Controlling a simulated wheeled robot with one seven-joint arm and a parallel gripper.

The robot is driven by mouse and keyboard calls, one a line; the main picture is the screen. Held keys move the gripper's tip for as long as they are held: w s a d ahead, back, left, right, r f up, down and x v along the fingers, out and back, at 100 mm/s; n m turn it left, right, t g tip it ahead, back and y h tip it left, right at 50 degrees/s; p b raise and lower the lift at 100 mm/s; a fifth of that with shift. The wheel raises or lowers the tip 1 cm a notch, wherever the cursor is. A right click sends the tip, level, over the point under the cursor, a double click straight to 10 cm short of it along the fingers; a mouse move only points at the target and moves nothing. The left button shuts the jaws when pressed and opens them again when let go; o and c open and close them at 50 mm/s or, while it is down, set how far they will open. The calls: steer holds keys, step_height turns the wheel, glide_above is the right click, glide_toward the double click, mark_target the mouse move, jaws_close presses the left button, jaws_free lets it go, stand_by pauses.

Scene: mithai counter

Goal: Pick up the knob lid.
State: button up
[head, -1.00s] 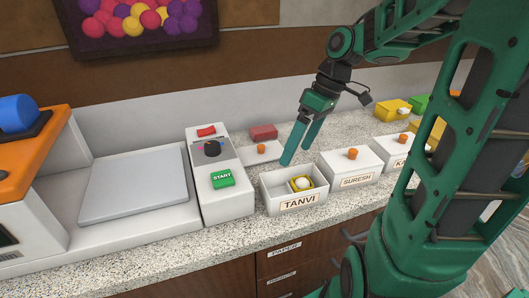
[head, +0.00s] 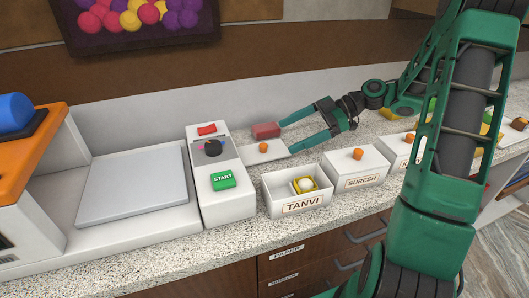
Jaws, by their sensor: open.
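The knob lid (head: 252,158) is a flat white plate with an orange knob (head: 263,147). It lies on the counter behind the open TANVI box (head: 270,201). My gripper (head: 287,137) is open and empty. Its two green fingers point left, with the tips just right of the knob. One fingertip is by the red block, the other over or near the lid's right end. I cannot tell whether either touches.
A red block (head: 266,130) sits behind the lid. The TANVI box holds a yellow item with a white ball (head: 304,184). The lidded SURESH box (head: 349,173) stands to its right. A white machine with a green START button (head: 223,180) is close on the left.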

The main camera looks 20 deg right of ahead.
mark_target(263, 151)
steer(key=x, duration=1)
steer(key=shift+s+a, duration=0.2)
steer(key=c, duration=1.1)
